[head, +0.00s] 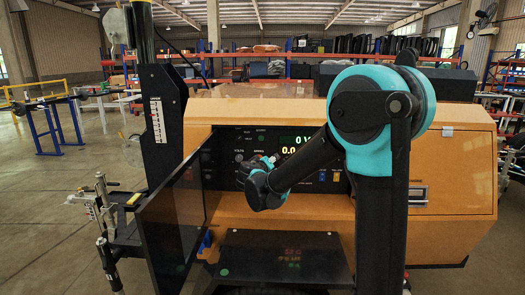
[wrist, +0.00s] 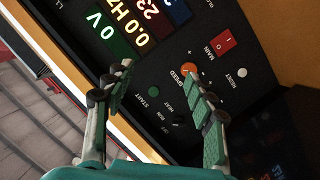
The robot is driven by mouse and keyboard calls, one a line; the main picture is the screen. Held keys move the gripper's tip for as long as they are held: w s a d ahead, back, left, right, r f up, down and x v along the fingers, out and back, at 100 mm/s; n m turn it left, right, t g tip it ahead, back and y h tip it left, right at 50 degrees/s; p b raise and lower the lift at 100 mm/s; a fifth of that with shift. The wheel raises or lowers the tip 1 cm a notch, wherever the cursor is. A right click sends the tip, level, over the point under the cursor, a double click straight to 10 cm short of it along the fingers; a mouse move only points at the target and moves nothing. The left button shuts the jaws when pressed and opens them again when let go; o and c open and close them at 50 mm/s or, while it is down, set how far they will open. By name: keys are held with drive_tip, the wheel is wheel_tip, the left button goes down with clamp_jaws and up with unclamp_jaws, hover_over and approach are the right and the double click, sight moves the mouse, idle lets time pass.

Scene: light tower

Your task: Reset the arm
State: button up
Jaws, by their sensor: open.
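My gripper (wrist: 158,72) is open and empty in the wrist view, its two padded fingers pointing at the black control panel (wrist: 228,75). The green start button (wrist: 154,92) and the orange speed knob (wrist: 189,69) show between and beside the fingers. The red main switch (wrist: 222,41) is beyond the right finger. Contact with the panel cannot be told. In the head view my arm reaches to the panel (head: 236,141), and its wrist largely hides my gripper.
The orange light tower housing (head: 455,165) surrounds the panel. A dark panel door (head: 172,220) stands open at the left of the recess. A black mast (head: 160,120) rises farther left. Open floor (head: 50,220) lies at the far left.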

drive_tip(key=s+d+f+m+g, duration=0.25)
drive_tip(key=s+d+f, duration=0.25)
drive_tip(key=s+d, duration=0.3)
drive_tip(key=s+d+f+m+g, duration=0.1)
drive_tip(key=s+d+f+g, duration=0.4)
drive_tip(key=d, duration=0.4)
drive_tip(key=s+d+f+m+g+y, duration=0.1)
drive_tip(key=s+f+y, duration=0.1)
drive_tip(key=s+f, duration=0.4)
drive_tip(key=s+d+f+m+g+y, duration=0.1)
drive_tip(key=s+f, duration=0.5)
drive_tip(key=s, duration=1.1)
drive_tip(key=shift+g+y, duration=0.4)
drive_tip(key=shift+g, duration=0.25)
drive_tip(key=shift+c, duration=0.6)
